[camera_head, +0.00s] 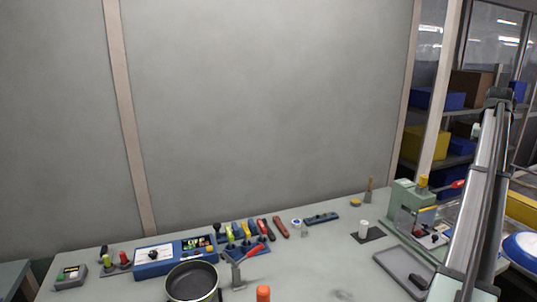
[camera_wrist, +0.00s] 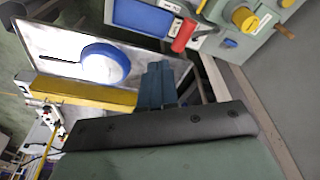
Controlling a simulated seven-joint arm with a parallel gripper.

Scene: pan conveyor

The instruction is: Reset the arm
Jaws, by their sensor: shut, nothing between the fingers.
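My gripper (camera_wrist: 157,70) shows in the wrist view as two dark blue fingers close together, shut and empty. They point up in the picture from a dark grey bar with screws. Nothing touches the fingertips that I can see. They lie just right of a yellow bar (camera_wrist: 85,92) and a round blue-rimmed white disc (camera_wrist: 103,65) in the picture. I cannot make out the gripper in the head view.
In the head view, a dark pan (camera_head: 192,281) stands at the table's front edge, beside a blue control box (camera_head: 170,255) and several hand tools. A green press (camera_head: 408,203) stands at right, near a grey tray (camera_head: 388,260). The table's middle is mostly clear.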

